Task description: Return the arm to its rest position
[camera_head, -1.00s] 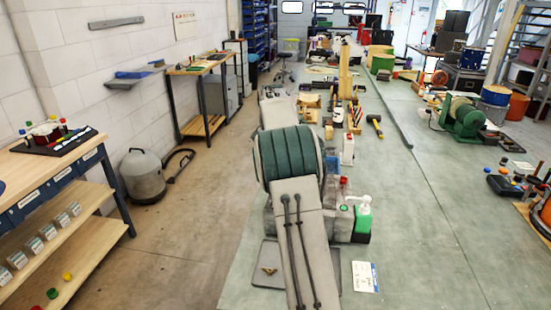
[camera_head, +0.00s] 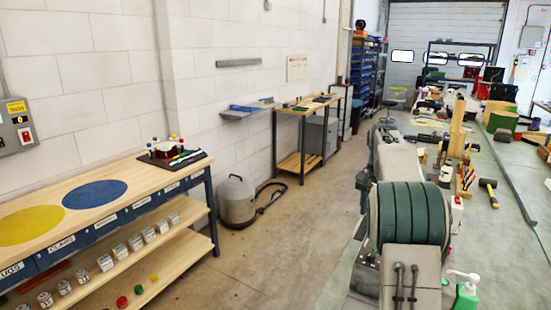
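My arm (camera_head: 397,160) reaches forward over the bench at the right of the head view, with grey links and a green-banded joint (camera_head: 411,213). A small dark shape (camera_head: 430,137) beyond the far link may be my gripper. It is too small and too mixed with the clutter for me to see fingers or anything held.
A hammer (camera_head: 488,190) and a green-white pump bottle (camera_head: 465,287) are right of my arm. A wooden post (camera_head: 457,125) stands beyond. At left are a shelved workbench (camera_head: 140,180) and a grey canister (camera_head: 237,201). The floor (camera_head: 285,240) between is clear.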

